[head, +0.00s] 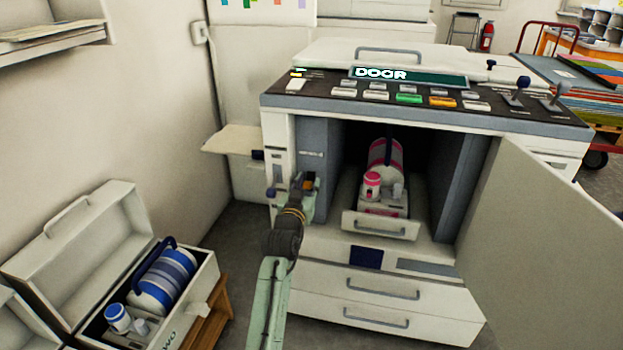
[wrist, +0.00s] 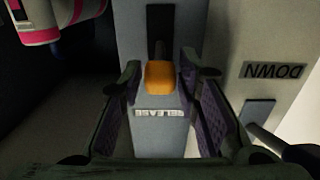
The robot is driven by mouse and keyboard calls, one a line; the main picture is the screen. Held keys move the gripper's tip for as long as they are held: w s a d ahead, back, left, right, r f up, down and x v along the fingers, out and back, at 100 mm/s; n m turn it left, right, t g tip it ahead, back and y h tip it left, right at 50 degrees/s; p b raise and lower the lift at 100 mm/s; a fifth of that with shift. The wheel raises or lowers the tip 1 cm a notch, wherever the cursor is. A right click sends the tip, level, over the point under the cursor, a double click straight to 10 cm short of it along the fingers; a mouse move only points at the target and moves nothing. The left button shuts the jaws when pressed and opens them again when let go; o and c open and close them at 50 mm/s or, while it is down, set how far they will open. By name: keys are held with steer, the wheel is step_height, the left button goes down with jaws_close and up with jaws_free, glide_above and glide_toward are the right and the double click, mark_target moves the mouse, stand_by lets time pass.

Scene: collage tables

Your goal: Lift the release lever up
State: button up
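The release lever shows in the wrist view as an orange knob (wrist: 160,77) on a dark slot in a grey panel. My gripper (wrist: 160,70) is open, with one finger on each side of the knob and narrow gaps that look clear. In the head view my gripper (head: 304,184) is at the left post of the machine's open front; the orange knob (head: 308,185) is partly hidden by it.
A pink-striped drum (head: 385,155) sits inside the machine's open bay. The open door (head: 540,225) swings out at right. A dark-knobbed lever (wrist: 300,154) is beside the gripper, below a DOWN label (wrist: 273,71). An open case with a blue-striped drum (head: 163,281) stands at lower left.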

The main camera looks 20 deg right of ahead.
steer(key=shift+w+d, duration=0.1)
steer(key=shift+w, duration=0.05)
jaws_close()
stand_by(0.4)
steer(key=shift+r, duration=0.2)
